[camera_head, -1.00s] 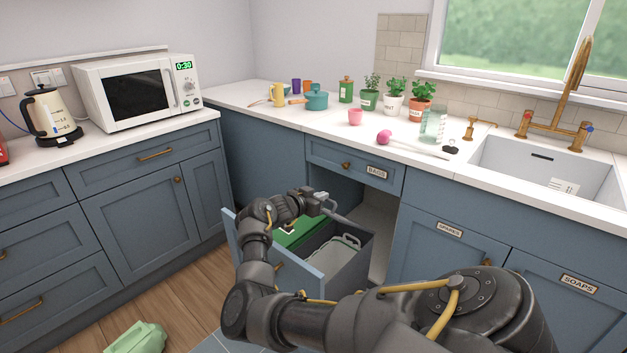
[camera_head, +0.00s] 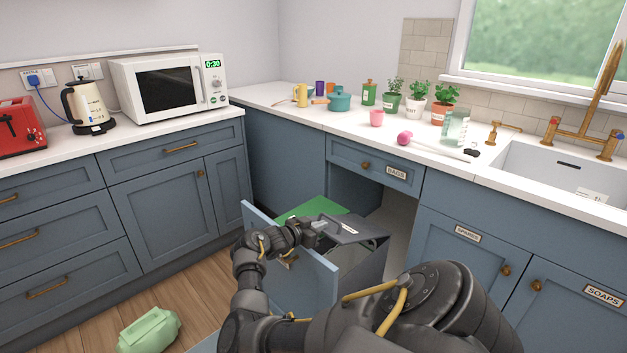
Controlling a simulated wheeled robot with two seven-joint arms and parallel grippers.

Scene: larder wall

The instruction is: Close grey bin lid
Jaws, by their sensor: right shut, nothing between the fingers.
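The grey bin (camera_head: 371,262) stands in the pulled-out drawer behind the blue drawer front (camera_head: 318,275). Its grey lid (camera_head: 352,231) lies over much of the opening and looks tilted, with a dark gap showing below it toward the right. I cannot tell whether any edge is seated. My right gripper (camera_head: 322,229) is shut and empty at the left side of the lid. It looks very close to the lid, but contact is unclear. My arm and the drawer front hide the near left part of the bin. My left gripper is not in view.
A green bin lid (camera_head: 316,207) lies beside the grey bin, farther left. The cabinet opening (camera_head: 352,190) is behind the bins, under the counter (camera_head: 375,135). A light green bundle (camera_head: 150,330) lies on the wooden floor (camera_head: 205,292).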

